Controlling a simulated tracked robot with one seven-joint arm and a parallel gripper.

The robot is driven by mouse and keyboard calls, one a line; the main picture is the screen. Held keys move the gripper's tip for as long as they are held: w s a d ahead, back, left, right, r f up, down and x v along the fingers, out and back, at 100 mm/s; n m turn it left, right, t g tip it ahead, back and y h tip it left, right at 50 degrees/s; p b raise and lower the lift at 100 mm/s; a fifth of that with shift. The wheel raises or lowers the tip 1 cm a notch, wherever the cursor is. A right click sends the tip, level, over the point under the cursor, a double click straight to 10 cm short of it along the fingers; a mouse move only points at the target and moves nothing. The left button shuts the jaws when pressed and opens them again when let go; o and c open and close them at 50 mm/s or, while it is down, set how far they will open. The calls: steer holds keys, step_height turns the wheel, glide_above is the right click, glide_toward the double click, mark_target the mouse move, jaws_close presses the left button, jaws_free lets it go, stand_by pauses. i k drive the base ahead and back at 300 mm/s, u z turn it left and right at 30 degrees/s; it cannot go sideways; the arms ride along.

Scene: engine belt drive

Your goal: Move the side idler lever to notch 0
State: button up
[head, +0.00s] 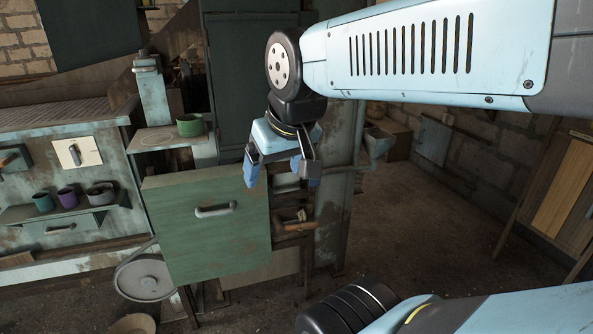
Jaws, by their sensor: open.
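My gripper (281,180) hangs at the upper middle of the head view with its two blue fingers apart and nothing visible between them. It is in front of the narrow machine bay to the right of the green panel (170,225). In that bay, below the fingers, a small bracket with a brownish handle-like bar (298,227) shows. I cannot tell whether this is the side idler lever, and no notch marks can be read. My gripper hides part of the bay's upper end. A grey pulley-like wheel (145,278) shows at the panel's lower left.
The green panel carries a grey handle (215,211). A green pot (190,125) stands on a ledge above it. Several cups stand on a shelf (70,213) at the left. A funnel-like part (378,142) juts out right of the column. The floor (430,240) at the right is clear.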

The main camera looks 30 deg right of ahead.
mark_target(280, 228)
steer(key=z, duration=0.45)
steer(key=k, duration=1.1)
steer(key=z, duration=0.75)
steer(key=i, duration=1.3)
steer(key=u, duration=0.2)
